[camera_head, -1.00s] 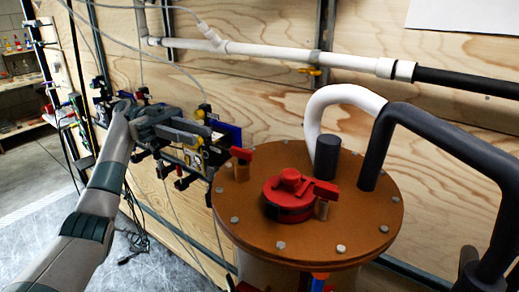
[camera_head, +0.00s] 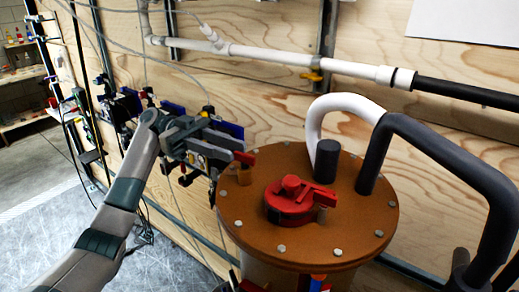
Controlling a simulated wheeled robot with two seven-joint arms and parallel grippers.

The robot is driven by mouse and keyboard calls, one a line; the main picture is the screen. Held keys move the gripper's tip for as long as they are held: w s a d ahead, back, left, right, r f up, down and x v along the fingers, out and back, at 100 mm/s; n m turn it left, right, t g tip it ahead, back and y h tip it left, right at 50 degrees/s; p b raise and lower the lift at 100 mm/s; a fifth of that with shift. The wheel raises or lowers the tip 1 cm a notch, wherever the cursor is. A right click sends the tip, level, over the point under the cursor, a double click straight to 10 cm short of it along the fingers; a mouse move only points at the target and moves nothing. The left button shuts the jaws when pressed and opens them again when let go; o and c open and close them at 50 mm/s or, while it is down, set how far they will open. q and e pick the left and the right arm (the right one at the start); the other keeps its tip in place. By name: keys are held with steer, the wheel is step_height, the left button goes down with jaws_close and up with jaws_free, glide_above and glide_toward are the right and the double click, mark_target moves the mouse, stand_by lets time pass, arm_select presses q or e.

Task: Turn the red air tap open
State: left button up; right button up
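A small red tap handle (camera_head: 243,158) sits on a short brass stem at the left edge of the round brown tank lid (camera_head: 300,240). A larger red knob (camera_head: 291,194) stands near the middle of the lid, with a red lever (camera_head: 319,195) on a brass stem at its right. I cannot tell from markings which is the air tap. My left gripper (camera_head: 236,151) reaches in from the left, its fingers apart and empty, tips close to the small red handle. Whether they touch it is unclear. My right gripper is out of view.
A white pipe (camera_head: 345,103) and a dark grey pipe (camera_head: 435,145) rise from the lid's back and right. A white wall pipe (camera_head: 270,54) runs behind. Fittings on a rail (camera_head: 122,106) lie behind my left arm.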

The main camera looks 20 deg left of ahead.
mark_target(254, 157)
arm_select(q)
steer(key=p+x, duration=0.3)
steer(key=x, duration=0.4)
steer(key=shift+r, duration=0.1)
steer(key=shift+s+d+p, duration=0.2)
steer(key=shift+d+p, duration=0.15)
steer(key=shift+d, duration=0.35)
jaws_close()
